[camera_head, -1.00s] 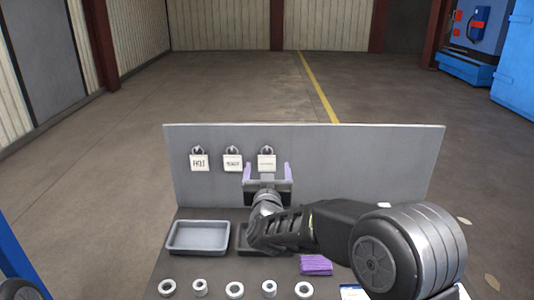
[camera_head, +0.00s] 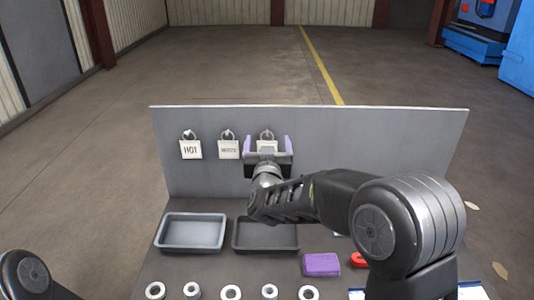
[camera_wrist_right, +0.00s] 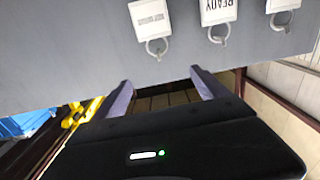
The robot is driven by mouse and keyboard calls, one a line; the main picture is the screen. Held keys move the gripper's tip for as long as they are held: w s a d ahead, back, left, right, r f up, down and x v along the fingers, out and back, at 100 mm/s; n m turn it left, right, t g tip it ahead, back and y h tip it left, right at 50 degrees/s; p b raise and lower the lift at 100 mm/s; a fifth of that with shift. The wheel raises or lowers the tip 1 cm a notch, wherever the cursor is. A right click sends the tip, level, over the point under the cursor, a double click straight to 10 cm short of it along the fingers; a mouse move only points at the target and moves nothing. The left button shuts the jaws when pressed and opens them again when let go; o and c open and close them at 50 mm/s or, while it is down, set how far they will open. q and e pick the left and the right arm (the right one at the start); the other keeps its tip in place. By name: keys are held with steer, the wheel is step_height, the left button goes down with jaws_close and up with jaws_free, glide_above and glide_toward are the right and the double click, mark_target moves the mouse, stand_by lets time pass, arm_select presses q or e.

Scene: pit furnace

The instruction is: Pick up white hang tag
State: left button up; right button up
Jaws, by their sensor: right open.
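Three white hang tags hang by rings from hooks on an upright grey panel. The left one reads HOT (camera_head: 191,150), the middle tag (camera_head: 228,150) has small lettering, and it reads READY in the wrist view (camera_wrist_right: 217,11). The right tag (camera_head: 267,146) appears between my right gripper's fingertips in the head view. In the wrist view this tag (camera_wrist_right: 149,20) and its ring lie beyond the fingers, apart from them. My right gripper (camera_head: 267,144) is open, with purple fingers, and holds nothing; it also shows in the wrist view (camera_wrist_right: 164,88). My left gripper is out of view.
A grey tray (camera_head: 160,236) and a darker tray (camera_head: 238,240) stand below the panel (camera_head: 390,160). My right arm covers part of the right side.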

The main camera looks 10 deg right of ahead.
steer(key=b, duration=0.6)
glide_toward(259, 144)
steer(key=d+f, duration=0.2)
steer(key=d, duration=0.1)
steer(key=shift+w+r, duration=0.1)
steer(key=shift+r, duration=0.25)
steer(key=x, duration=0.2)
steer(key=shift+w, duration=0.3)
